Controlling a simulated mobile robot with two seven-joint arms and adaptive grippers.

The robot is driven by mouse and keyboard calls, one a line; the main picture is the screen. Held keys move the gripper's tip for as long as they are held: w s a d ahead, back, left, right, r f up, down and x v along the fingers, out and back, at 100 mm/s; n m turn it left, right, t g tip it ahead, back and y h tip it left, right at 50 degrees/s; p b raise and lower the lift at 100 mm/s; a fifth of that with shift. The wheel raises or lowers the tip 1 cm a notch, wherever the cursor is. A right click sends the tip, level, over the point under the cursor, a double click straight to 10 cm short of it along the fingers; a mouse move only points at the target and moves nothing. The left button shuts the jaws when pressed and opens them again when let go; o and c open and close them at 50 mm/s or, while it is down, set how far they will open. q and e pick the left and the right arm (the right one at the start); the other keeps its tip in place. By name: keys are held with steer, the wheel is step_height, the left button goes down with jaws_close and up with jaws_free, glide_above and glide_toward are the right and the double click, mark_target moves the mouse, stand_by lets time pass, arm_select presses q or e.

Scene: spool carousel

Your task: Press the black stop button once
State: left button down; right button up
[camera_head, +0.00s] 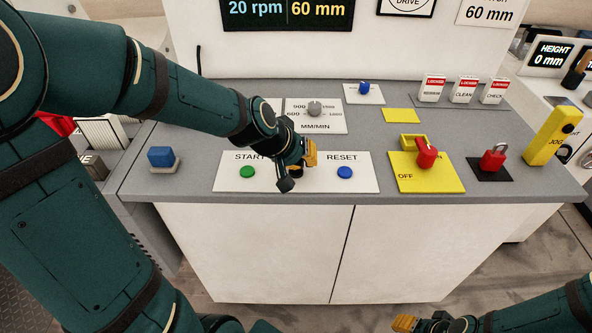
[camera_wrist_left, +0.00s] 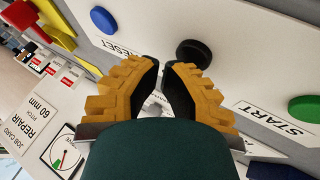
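The black stop button (camera_wrist_left: 194,53) shows in the left wrist view as a round black disc on the white panel, between the blue reset button (camera_wrist_left: 104,20) and the green start button (camera_wrist_left: 305,109). It lies just past my left fingertips, with panel visible between. In the head view the black button (camera_head: 296,174) is mostly hidden by my left gripper (camera_head: 305,160), which hangs over the middle of the START/RESET panel. In the wrist view its orange fingers nearly meet and hold nothing. My right gripper (camera_head: 405,322) shows only partly at the bottom edge; its opening is unclear.
The green button (camera_head: 247,172) and blue button (camera_head: 345,173) flank the gripper closely. A speed dial (camera_head: 314,108) stands behind it. Right are a red switch on a yellow OFF plate (camera_head: 427,185) and a red padlock (camera_head: 492,160). A blue block button (camera_head: 161,157) sits left.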

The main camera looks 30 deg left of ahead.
mark_target(303, 170)
arm_select(q)
steer(key=shift+f+b, duration=0.4)
stand_by(0.4)
stand_by(0.4)
steer(key=shift+r+p, duration=0.7)
steer(key=shift+r, duration=0.15)
step_height(303, 170, up, 5)
steer(key=p, duration=0.4)
steer(key=shift+p, duration=0.3)
stand_by(0.3)
